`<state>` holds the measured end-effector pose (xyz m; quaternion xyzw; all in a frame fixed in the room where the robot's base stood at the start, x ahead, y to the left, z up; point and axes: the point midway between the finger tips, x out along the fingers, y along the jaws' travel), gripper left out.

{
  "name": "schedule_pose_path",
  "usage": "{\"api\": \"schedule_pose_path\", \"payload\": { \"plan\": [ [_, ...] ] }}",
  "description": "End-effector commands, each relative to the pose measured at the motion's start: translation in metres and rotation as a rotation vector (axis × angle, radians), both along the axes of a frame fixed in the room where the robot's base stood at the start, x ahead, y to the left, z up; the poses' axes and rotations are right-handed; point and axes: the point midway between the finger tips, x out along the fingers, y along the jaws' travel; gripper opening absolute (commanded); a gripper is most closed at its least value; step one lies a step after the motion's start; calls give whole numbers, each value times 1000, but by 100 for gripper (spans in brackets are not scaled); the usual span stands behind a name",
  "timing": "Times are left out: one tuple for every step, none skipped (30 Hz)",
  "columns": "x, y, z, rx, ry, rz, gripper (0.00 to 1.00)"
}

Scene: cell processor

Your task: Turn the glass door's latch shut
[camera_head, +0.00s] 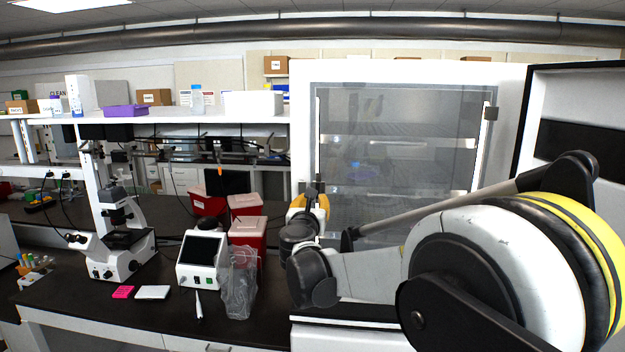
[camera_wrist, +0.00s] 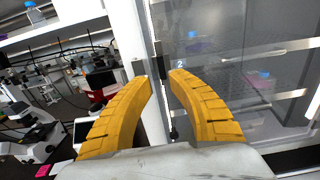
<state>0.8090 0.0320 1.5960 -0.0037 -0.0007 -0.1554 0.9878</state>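The glass door (camera_head: 400,130) of the white cabinet is closed, with shelves showing through it. In the wrist view the glass (camera_wrist: 225,70) fills the right half. The latch (camera_wrist: 158,48) appears as a dark upright part at the door's left edge, just beyond my fingertips. My gripper (camera_wrist: 161,77) has two yellow fingers, apart with a gap between them and nothing visibly held. In the head view my gripper (camera_head: 312,205) is at the door's left edge. I cannot tell whether a finger touches the latch.
An outer door (camera_head: 575,140) stands swung open at the right. Left of the cabinet, the bench holds a microscope (camera_head: 117,240), a small device with a screen (camera_head: 202,258), a clear bag (camera_head: 239,285) and red bins (camera_head: 247,232). A blue-capped item (camera_head: 356,172) is inside the cabinet.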

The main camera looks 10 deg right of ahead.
Motion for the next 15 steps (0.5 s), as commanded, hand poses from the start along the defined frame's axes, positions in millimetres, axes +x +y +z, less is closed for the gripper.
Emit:
{"api": "schedule_pose_path", "payload": {
  "plan": [
    [7,-3,0,1,0,-2,22],
    [12,-5,0,2,0,-2,22],
    [19,-8,0,3,0,-3,22],
    [25,-10,0,3,0,-3,22],
    [31,-12,1,4,0,-3,22],
    [39,-14,1,4,0,-3,22],
    [45,-17,1,4,0,-3,22],
    [51,-18,1,5,-1,-3,22],
    [58,-21,1,5,-1,-3,22],
    [63,-22,1,5,-1,-3,22],
    [68,-24,1,5,-1,-3,22],
    [74,-25,1,6,0,-3,22],
    [77,-27,1,6,0,-3,22],
    [81,-28,1,6,0,-3,22],
    [85,-29,1,6,0,-3,22]
  ]
}}
